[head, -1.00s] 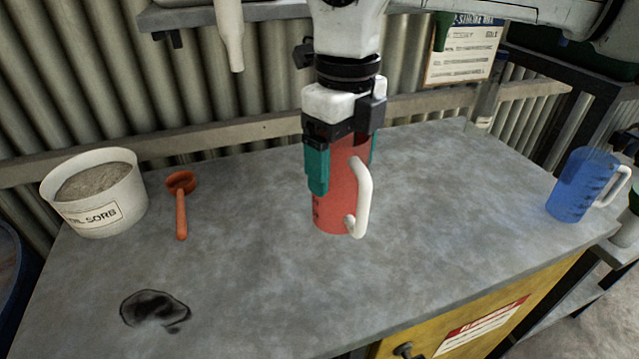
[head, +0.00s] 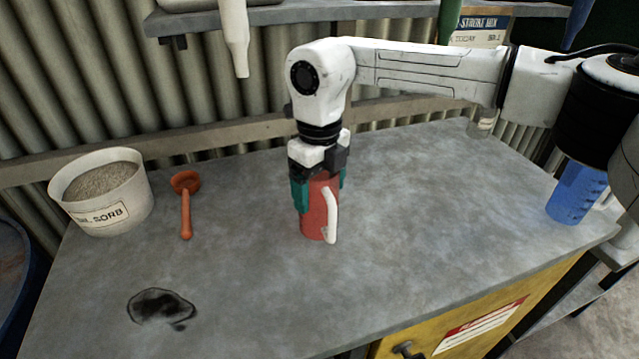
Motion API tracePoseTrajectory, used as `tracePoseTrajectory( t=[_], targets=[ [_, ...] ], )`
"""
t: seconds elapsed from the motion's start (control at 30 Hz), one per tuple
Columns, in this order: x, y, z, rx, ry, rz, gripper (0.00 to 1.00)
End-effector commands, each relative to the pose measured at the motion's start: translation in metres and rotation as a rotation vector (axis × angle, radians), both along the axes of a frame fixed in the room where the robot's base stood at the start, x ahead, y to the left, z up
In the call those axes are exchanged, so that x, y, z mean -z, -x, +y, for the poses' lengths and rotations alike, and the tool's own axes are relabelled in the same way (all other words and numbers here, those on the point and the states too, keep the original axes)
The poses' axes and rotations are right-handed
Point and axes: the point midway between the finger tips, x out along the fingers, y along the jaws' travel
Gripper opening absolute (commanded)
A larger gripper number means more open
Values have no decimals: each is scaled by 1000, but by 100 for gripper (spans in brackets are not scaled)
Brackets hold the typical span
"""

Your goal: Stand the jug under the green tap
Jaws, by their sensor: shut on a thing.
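The red jug (head: 317,222) with a white handle is upright near the middle of the bench in the head view. My gripper (head: 319,190) is shut on it from above, with teal fingers on either side of its upper body. The jug's base is low over the bench; I cannot tell whether it touches. The green tap (head: 449,20) hangs at the top of the view, to the right of the jug and further back; the frame cuts off its top. A blue jug (head: 575,195) stands at the bench's right end, partly hidden by my arm.
A white tub of grey granules (head: 105,205) and an orange scoop (head: 186,210) lie on the left. A white tap (head: 235,40) and a blue tap (head: 578,22) also hang at the back. A dark stain (head: 160,307) marks the front left.

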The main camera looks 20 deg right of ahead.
Motion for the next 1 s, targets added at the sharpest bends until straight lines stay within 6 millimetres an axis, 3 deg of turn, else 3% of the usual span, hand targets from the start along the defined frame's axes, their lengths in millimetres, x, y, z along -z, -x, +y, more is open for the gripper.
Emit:
tracePoseTrajectory(
  t=[0.33,0.37,0.53,0.87,1.0],
  targets=[
    [3,0,0,0,0,-1,51],
    [3,0,0,0,0,-1,85],
    [3,0,0,0,0,-1,100],
    [-4,-1,0,0,0,-3,100],
    [-24,-1,0,1,0,-6,100]
  ],
)
